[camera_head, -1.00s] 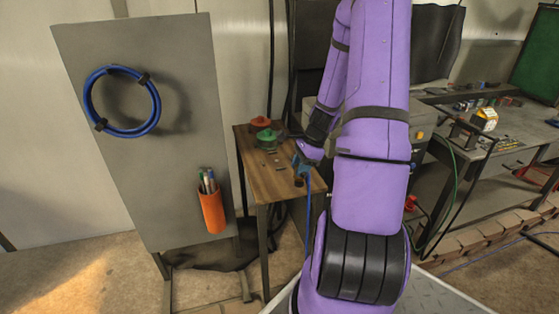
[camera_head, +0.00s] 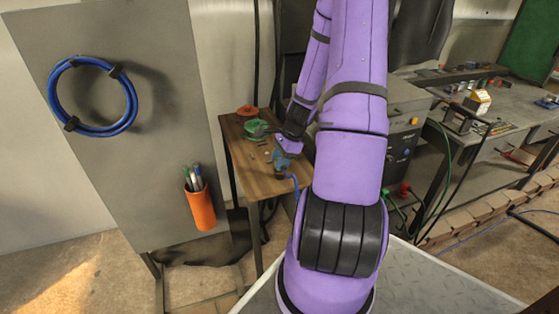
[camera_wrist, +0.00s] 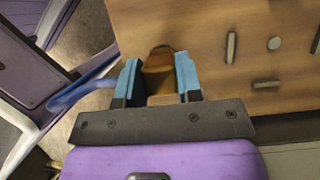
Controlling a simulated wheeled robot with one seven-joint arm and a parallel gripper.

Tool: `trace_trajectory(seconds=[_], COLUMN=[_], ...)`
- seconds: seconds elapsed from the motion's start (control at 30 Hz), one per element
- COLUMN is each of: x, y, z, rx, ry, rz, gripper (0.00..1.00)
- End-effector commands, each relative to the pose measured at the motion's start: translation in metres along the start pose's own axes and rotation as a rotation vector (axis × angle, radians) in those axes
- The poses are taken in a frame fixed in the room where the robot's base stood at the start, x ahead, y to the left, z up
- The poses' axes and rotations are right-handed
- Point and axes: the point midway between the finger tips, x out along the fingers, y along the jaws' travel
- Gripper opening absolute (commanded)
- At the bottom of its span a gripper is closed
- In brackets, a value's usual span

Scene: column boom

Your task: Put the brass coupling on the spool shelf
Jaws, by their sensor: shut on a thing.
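My gripper (camera_head: 284,161) is over the right part of a small wooden-topped stand (camera_head: 246,171) that carries a red spool (camera_head: 247,110) and a green spool (camera_head: 255,131); I take this as the spool shelf. In the wrist view my gripper (camera_wrist: 157,82) has its blue fingers shut on a brownish, brass-coloured round piece, the brass coupling (camera_wrist: 158,64). I cannot tell whether the coupling touches the wood. In the head view the coupling is too small to make out.
Small flat metal pieces (camera_wrist: 231,47) lie on the wood to the right of my gripper. A grey panel (camera_head: 120,170) with a blue hose coil (camera_head: 92,97) and an orange pen holder (camera_head: 200,208) stands left. A cluttered workbench (camera_head: 500,115) is at right.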

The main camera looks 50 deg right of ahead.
Motion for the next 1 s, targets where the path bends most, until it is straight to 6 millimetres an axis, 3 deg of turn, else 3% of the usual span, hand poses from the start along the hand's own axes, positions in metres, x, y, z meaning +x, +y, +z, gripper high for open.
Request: trace_trajectory(seconds=[0.2, 0.23, 0.33, 0.73, 1.0], x=[0.003, 0.003, 0.002, -0.003, -0.043], y=[0.000, 0.000, 0.000, -0.001, -0.001], z=[-0.001, -0.001, -0.001, 0.000, -0.001], rx=[0.000, 0.000, 0.000, 0.000, -0.001], ry=[0.000, 0.000, 0.000, 0.002, 0.004], rz=[0.000, 0.000, 0.000, -0.002, -0.005], gripper=[0.06, 0.35, 0.58, 0.58, 0.58])
